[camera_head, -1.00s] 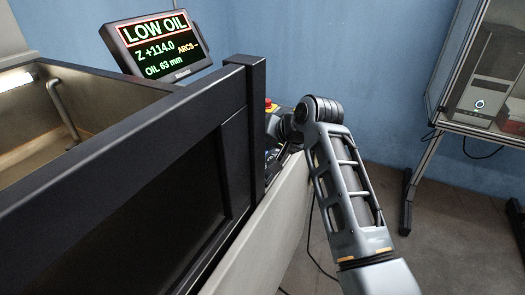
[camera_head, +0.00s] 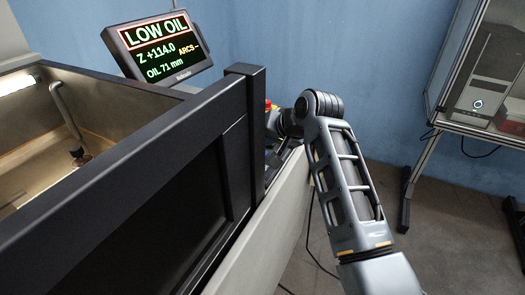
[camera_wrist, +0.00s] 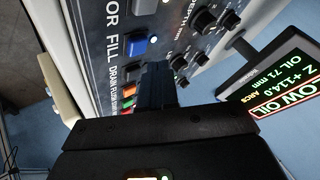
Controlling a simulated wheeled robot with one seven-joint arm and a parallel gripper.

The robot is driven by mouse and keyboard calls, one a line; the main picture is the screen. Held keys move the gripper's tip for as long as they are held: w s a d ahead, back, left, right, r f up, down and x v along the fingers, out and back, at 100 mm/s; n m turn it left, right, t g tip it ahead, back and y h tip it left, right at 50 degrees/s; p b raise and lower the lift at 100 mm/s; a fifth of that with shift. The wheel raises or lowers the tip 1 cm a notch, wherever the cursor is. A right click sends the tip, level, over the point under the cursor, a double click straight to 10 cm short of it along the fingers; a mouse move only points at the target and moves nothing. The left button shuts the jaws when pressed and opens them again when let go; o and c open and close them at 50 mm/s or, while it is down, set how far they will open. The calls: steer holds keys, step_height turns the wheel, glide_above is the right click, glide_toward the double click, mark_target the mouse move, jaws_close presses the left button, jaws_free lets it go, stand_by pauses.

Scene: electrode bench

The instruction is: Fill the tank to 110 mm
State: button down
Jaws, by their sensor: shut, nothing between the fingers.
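The tank (camera_head: 150,92) stands at the left in the head view, with a bent pipe (camera_head: 64,108) inside. The display (camera_head: 158,45) reads LOW OIL, Z +114.0 and OIL 71 mm; it also shows in the wrist view (camera_wrist: 282,80). In the wrist view, a blue button (camera_wrist: 138,47) sits beside the FILL label (camera_wrist: 108,46) on the control panel (camera_wrist: 92,22). My gripper (camera_wrist: 156,72) is shut and empty, with its fingertips close by the blue button; I cannot tell whether they touch the panel. In the head view the fingers are hidden.
A red button (camera_head: 268,104) shows behind the black post (camera_head: 245,130).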

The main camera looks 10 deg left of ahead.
steer(key=shift+r+p, duration=1.6)
steer(key=shift+r, duration=0.6)
steer(key=shift+s+d+f, duration=0.1)
